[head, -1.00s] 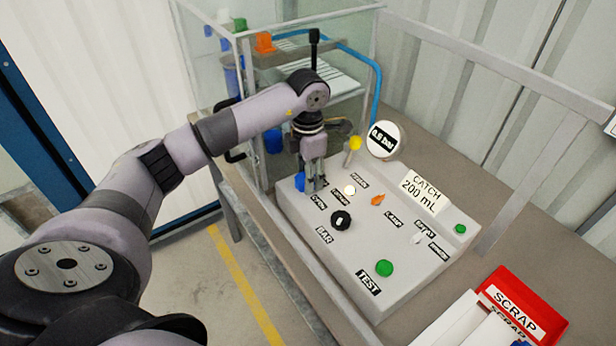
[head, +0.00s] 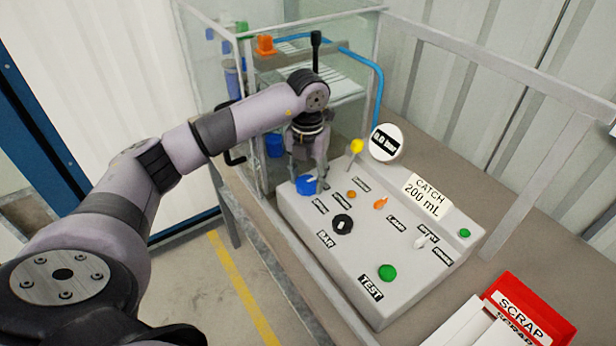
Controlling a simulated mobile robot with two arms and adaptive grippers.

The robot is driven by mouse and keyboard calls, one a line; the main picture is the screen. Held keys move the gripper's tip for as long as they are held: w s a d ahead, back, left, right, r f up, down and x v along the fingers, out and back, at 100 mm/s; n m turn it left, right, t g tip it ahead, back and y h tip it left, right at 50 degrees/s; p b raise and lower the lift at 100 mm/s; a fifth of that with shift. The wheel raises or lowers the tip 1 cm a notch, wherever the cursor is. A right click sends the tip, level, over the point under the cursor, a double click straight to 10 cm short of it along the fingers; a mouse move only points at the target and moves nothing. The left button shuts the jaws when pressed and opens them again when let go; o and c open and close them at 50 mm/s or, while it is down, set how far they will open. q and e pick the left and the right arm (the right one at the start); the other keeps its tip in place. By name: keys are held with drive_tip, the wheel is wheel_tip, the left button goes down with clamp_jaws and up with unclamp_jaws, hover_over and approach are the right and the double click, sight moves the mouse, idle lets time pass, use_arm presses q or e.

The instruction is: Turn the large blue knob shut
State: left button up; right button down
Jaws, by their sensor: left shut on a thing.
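The large blue knob (head: 304,188) sits at the far left corner of the grey panel (head: 350,284). It has a pale mark on its top. My left gripper (head: 309,182) points down over the knob, with one finger on each side, and is shut on it. The fingers hide part of the knob. The round gauge (head: 386,142) at the back of the panel appears to read 0.0 bar. My right gripper is not in view.
The panel carries a black knob (head: 342,225), a yellow-tipped lever (head: 356,148), an orange knob (head: 380,203), a small orange lamp (head: 351,194) and a green TEST button (head: 387,272). A glass-walled frame stands behind my arm. A red SCRAP bin (head: 530,312) is at lower right.

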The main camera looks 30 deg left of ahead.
sight(307, 180)
use_arm(q)
drive_tip(key=shift+n, duration=0.3)
drive_tip(key=o, duration=1.2)
drive_tip(key=shift+c, duration=0.2)
wheel_tip(307, 180, up, 12)
idle(0.4)
